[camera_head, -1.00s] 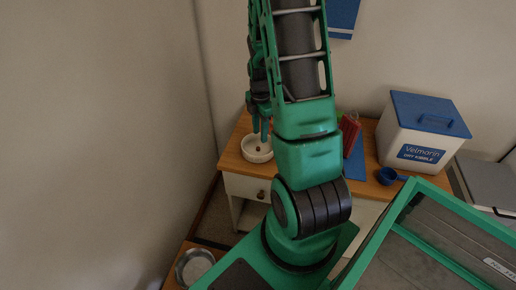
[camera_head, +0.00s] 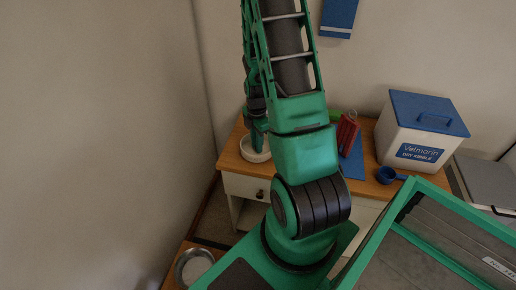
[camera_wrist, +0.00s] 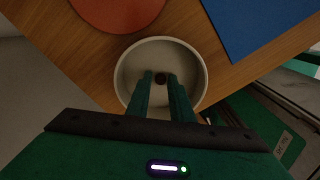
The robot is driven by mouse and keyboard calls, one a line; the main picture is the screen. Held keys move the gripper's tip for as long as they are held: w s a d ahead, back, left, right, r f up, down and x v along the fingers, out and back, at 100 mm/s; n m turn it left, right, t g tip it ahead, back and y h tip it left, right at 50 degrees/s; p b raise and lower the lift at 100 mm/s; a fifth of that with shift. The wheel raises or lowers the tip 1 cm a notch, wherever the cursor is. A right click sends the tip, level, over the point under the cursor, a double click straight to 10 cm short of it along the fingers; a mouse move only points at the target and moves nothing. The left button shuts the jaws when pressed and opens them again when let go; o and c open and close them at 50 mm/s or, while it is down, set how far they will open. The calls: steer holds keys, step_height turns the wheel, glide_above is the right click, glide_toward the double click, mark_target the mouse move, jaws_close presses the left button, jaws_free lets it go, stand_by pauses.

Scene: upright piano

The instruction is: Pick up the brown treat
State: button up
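The brown treat (camera_wrist: 160,78) is a small dark round piece inside a pale bowl (camera_wrist: 202,72), seen in the wrist view. The bowl also shows at the left end of the wooden table in the head view (camera_head: 249,154). My gripper (camera_wrist: 160,76) points down into the bowl. Its two green fingers lie on either side of the treat, with a gap showing between them. I cannot tell whether the fingertips reach the bowl's floor. In the head view my gripper (camera_head: 258,142) hides the treat and part of the bowl.
A red-orange disc (camera_wrist: 118,8) and a blue mat (camera_wrist: 260,25) lie close to the bowl. A red item (camera_head: 347,133), a blue scoop (camera_head: 387,175) and a white kibble bin (camera_head: 415,140) stand further right. A metal bowl (camera_head: 194,266) sits at lower left.

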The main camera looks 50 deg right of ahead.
jaws_close()
steer(key=shift+r, duration=0.1)
